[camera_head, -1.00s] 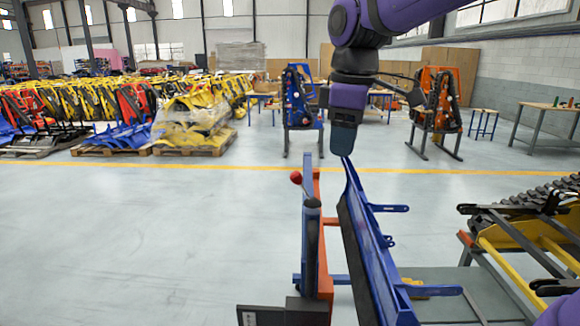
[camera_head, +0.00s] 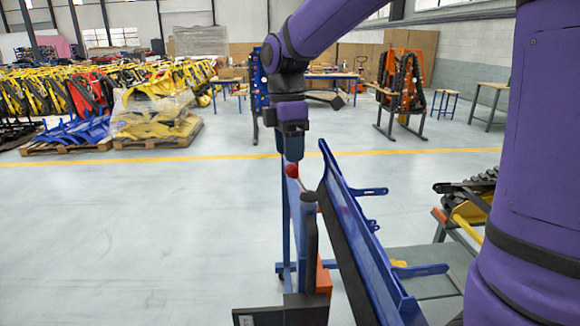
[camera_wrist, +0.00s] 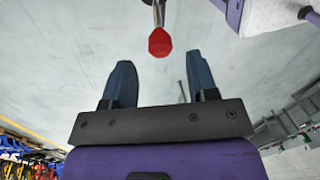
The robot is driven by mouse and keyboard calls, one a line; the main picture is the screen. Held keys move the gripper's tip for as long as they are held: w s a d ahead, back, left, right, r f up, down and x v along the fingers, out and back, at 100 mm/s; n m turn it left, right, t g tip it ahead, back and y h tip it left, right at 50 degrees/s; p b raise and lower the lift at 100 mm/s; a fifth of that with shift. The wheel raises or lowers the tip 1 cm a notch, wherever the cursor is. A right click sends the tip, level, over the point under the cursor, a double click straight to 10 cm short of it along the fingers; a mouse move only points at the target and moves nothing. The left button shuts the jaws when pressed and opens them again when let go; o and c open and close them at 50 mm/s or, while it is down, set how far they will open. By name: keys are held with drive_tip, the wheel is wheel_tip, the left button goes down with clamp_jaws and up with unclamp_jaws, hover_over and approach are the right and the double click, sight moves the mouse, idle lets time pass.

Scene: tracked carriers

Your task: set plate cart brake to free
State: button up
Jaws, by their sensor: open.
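The plate cart (camera_head: 285,220) stands in the middle of the head view, with a blue upright frame and a long blue plate (camera_head: 365,235) leaning on its right side. A red knob (camera_head: 292,170) on a thin metal lever sits at the cart's top left; I take it for the brake lever. My gripper (camera_head: 292,158) points down just above the knob in the head view. In the wrist view my gripper (camera_wrist: 160,85) shows two spread dark fingers, and the red knob (camera_wrist: 160,42) lies just beyond and between their tips. The fingers do not visibly touch it.
A black post (camera_head: 311,240) and dark base stand close to the cart. A tracked carrier (camera_head: 470,200) and grey bench (camera_head: 430,265) lie to the right. Floor to the left is clear up to yellow machines (camera_head: 155,115) on pallets.

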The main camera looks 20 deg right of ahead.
sight(290, 165)
drive_tip(key=shift+s+f, duration=0.15)
drive_tip(key=shift+f, duration=0.9)
drive_tip(key=shift+s+f, duration=0.15)
drive_tip(key=shift+f, duration=0.9)
clamp_jaws()
